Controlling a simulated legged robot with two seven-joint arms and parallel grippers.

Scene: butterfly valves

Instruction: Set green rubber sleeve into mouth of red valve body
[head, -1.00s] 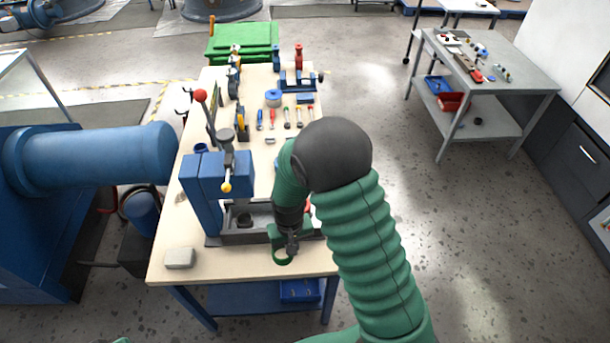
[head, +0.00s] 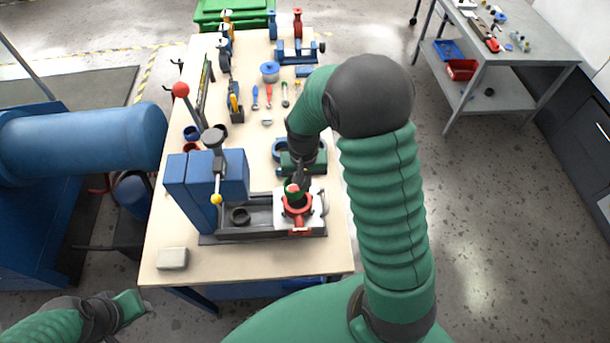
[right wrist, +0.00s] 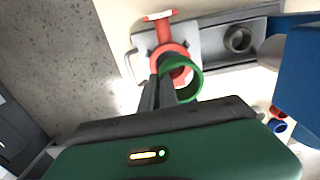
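The red valve body (head: 299,218) lies in a light plate at the right end of the grey fixture; it also shows in the right wrist view (right wrist: 161,57). My right gripper (head: 296,184) is just above it, its fingers (right wrist: 165,92) closed on the wall of the green rubber sleeve (right wrist: 196,88). The sleeve shows as a small green patch in the head view (head: 291,194). In the right wrist view the ring overlaps the red mouth's edge, off to one side. Contact cannot be told. My left gripper (head: 132,303) is low at left, away from the bench; its fingers are unclear.
A blue press (head: 205,183) with a red-knobbed lever stands left of the fixture. A dark ring (head: 240,216) sits in the fixture. A pale block (head: 172,259) lies at front left. Hand tools and blue parts lie farther back.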

